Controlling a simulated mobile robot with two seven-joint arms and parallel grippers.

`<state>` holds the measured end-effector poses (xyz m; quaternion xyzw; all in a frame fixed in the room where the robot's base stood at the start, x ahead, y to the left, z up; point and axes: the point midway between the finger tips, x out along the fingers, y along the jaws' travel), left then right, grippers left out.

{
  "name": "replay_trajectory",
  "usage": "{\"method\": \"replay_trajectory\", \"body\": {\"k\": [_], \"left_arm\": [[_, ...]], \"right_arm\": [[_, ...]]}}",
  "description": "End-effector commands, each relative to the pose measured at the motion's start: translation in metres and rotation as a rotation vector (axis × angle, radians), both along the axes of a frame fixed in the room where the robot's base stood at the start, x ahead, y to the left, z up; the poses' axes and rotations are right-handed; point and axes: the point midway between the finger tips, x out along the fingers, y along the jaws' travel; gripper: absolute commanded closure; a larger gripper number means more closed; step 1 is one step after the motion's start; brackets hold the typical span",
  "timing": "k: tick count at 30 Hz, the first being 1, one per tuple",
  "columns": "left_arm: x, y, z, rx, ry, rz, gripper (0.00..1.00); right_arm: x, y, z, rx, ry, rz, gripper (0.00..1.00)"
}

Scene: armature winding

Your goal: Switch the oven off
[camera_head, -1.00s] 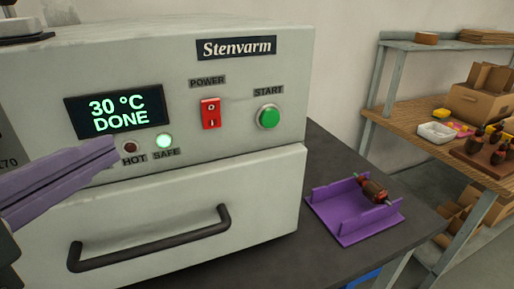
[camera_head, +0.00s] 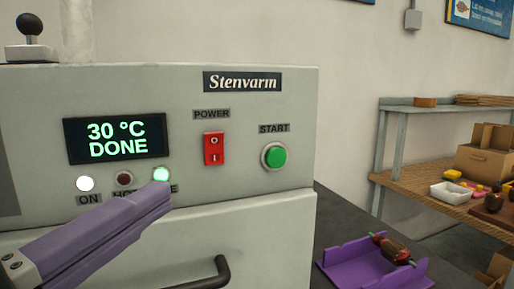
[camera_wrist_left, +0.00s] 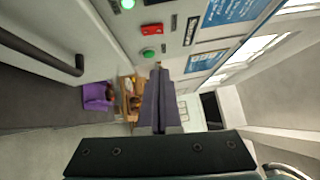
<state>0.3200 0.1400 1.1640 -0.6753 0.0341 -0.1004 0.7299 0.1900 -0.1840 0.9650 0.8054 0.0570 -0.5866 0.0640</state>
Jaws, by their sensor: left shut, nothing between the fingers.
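The oven (camera_head: 270,110) is a pale grey Stenvarm box. Its display (camera_head: 117,138) reads 30 °C DONE. The red POWER rocker switch (camera_head: 213,149) is right of the display, with O at top and I below; it also shows in the left wrist view (camera_wrist_left: 152,28). The green START button (camera_head: 274,156) is to its right. The ON lamp (camera_head: 86,184) glows white, the HOT lamp is dark, and the SAFE lamp (camera_head: 161,174) glows green. My left gripper (camera_head: 163,196), with purple fingers, is shut and empty, its tip below and left of the switch, apart from it. My right gripper is out of view.
A dark oven door handle (camera_head: 195,278) juts out below. A purple cradle (camera_head: 372,268) holding an armature (camera_head: 392,248) sits on the dark bench at right. A wooden shelf (camera_head: 415,183) with boxes stands further back. The space before the switch is clear.

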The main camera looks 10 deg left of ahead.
Motion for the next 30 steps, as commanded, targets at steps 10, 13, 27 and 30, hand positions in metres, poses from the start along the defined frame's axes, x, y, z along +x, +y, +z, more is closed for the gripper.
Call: {"method": "replay_trajectory", "body": {"k": [10, 13, 27, 30], "left_arm": [[0.062, -0.012, 0.009, 0.0, -0.004, 0.0, 1.0], [0.081, -0.016, 0.011, 0.0, -0.004, 0.0, 1.0], [0.121, 0.005, 0.013, 0.001, 0.0, -0.001, 1.0], [0.121, 0.005, 0.013, 0.0, 0.0, -0.001, 1.0]], "right_arm": [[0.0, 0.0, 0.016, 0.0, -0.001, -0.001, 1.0], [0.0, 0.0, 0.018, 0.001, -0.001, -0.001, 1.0], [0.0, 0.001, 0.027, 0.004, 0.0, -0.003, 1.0], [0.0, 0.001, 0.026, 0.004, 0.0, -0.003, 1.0]]}}
